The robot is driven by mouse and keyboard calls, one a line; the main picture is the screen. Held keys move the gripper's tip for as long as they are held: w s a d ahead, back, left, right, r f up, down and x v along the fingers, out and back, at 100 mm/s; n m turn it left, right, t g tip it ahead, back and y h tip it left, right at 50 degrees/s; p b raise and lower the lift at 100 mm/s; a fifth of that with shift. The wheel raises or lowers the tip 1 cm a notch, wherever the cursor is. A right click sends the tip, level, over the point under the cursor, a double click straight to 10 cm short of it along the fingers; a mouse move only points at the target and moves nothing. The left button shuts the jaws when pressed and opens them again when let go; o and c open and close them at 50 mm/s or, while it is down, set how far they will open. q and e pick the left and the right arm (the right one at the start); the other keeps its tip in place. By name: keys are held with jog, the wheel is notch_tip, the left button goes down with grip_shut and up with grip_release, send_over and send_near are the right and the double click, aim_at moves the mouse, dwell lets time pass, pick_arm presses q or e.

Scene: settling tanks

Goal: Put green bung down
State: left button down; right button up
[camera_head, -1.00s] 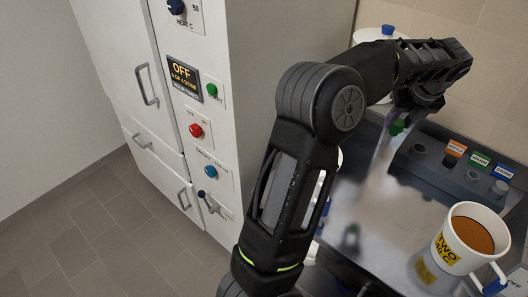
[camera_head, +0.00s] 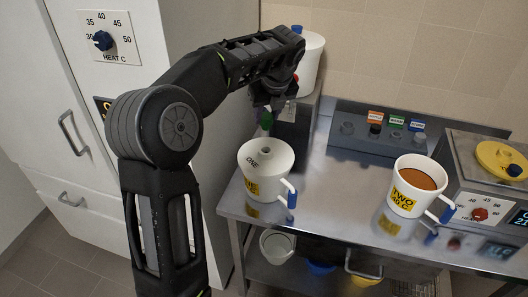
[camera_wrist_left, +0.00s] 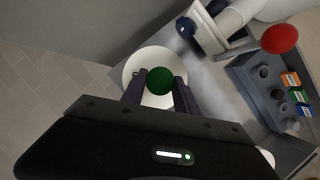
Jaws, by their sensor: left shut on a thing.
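My left gripper (camera_head: 267,108) is shut on the green bung (camera_head: 266,120) and holds it in the air, just above and behind the white jug marked ONE (camera_head: 262,185) in the head view. In the left wrist view the green bung (camera_wrist_left: 160,81) sits between the fingertips of the left gripper (camera_wrist_left: 159,92), with the round white top of jug ONE (camera_wrist_left: 137,62) behind it. Jug ONE's top is pale, with a small dark spot. The grey rack (camera_head: 350,142) has orange, green and blue labels. My right gripper is not in view.
A white mug marked TWO (camera_head: 408,204) with brown liquid stands on the steel bench (camera_head: 330,205). A heater unit with a yellow lid (camera_head: 502,160) is at the right. A white vessel (camera_head: 312,62) stands behind my gripper. Bare bench lies between jug ONE and mug TWO.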

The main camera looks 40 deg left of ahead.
aim_at(268, 126)
pick_arm(q)
notch_tip(268, 126, down, 6)
jog(key=shift+r, duration=0.1)
jog(key=shift+f+p, duration=0.5)
jog(key=shift+f, duration=1.45)
jog(key=shift+f, duration=0.2)
jog(key=c, duration=0.9)
grip_release()
jog(key=shift+r, duration=0.15)
jog(key=shift+d+r, duration=0.2)
jog(key=shift+r, duration=0.35)
jog(key=b+v, duration=0.1)
jog(key=v, duration=1)
jog(key=shift+s, duration=0.1)
